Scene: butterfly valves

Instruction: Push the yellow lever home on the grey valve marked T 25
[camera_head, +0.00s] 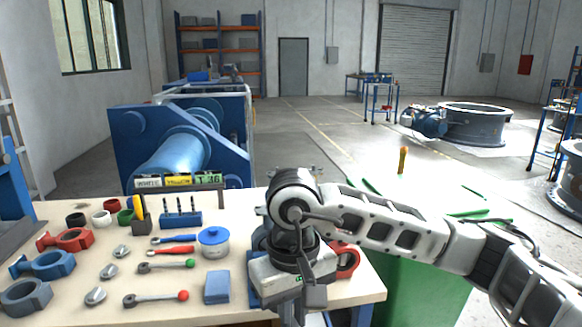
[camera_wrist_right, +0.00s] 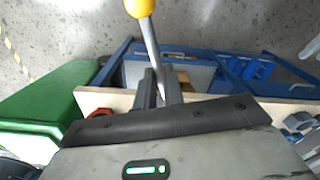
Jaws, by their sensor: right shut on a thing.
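The yellow lever shows in the right wrist view as a grey rod with a round yellow knob (camera_wrist_right: 139,7). My right gripper (camera_wrist_right: 160,88) is shut on the rod, and the knob sticks out beyond the fingers. In the head view my right gripper (camera_head: 290,300) is over the right front part of the bench, and my wrist hides the lever. A grey valve body (camera_head: 25,296) lies at the bench's front left; I can read no T 25 mark on it. Something stands behind my wrist, mostly hidden. My left gripper is not in view.
The bench (camera_head: 150,312) holds red (camera_head: 66,240) and blue (camera_head: 42,265) valve bodies, levers with red and green knobs, a blue-lidded tub (camera_head: 214,241) and a blue block (camera_head: 217,287). Behind are sign plates (camera_head: 180,181) reading WHITE, YELLOW and apparently T 36. A green cabinet (camera_head: 425,285) stands right.

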